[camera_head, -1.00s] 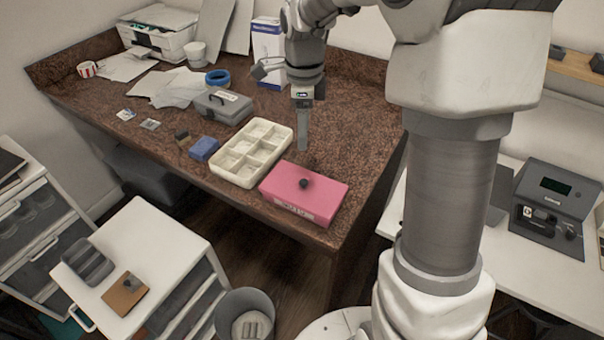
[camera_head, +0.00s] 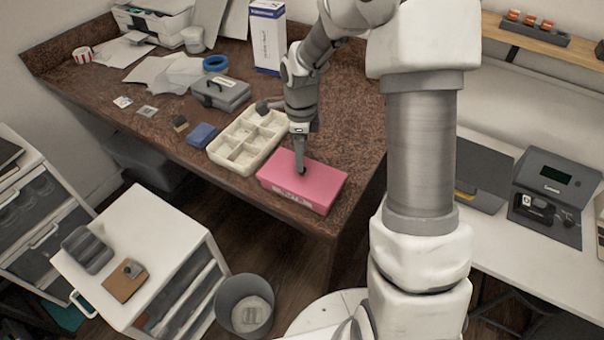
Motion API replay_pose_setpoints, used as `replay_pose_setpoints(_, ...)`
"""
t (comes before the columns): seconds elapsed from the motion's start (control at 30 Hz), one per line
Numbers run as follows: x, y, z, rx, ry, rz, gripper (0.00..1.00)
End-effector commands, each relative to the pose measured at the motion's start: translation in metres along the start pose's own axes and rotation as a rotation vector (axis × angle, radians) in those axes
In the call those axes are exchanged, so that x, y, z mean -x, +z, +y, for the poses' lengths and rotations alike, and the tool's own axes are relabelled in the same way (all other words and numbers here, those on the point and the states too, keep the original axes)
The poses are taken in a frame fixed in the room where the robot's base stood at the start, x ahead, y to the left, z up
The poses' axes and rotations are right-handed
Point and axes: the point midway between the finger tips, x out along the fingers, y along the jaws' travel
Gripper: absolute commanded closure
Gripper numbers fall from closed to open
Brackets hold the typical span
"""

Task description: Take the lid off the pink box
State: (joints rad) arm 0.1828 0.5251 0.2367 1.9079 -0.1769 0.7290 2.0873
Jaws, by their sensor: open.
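The pink box (camera_head: 302,190) sits near the front right corner of the brown countertop. Its pink lid (camera_head: 280,170) is on, and the dark knob on the lid is largely hidden behind my gripper's finger. My gripper (camera_head: 301,170) points down over the middle of the lid, with its fingertip end at the knob. The gripper is open. From this side only one finger shows clearly, so I cannot tell whether the fingers stand around the knob or touch it.
A cream compartment tray (camera_head: 228,165) stands close to the left of the box. A blue block (camera_head: 202,135) and a grey case (camera_head: 221,93) lie farther left. A tall white-and-blue carton (camera_head: 267,40) stands behind. The countertop right of the box is clear.

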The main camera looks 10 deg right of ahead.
Motion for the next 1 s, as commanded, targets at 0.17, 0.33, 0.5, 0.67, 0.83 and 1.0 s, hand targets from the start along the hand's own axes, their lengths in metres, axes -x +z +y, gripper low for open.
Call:
replay_pose_setpoints(0.17,-0.013,-0.001,-0.002,-0.001,0.003,0.000,0.36)
replay_pose_setpoints(0.33,-0.035,-0.002,-0.005,0.000,0.003,0.000,0.36)
replay_pose_setpoints(0.5,-0.051,-0.002,-0.005,0.000,0.001,0.000,0.36)
replay_pose_setpoints(0.67,-0.053,-0.002,-0.005,0.000,0.000,0.000,0.36)
replay_pose_setpoints(0.83,-0.053,-0.002,-0.005,0.000,0.000,0.000,0.46)
replay_pose_setpoints(1.0,-0.053,-0.002,-0.005,0.000,-0.001,0.000,0.77)
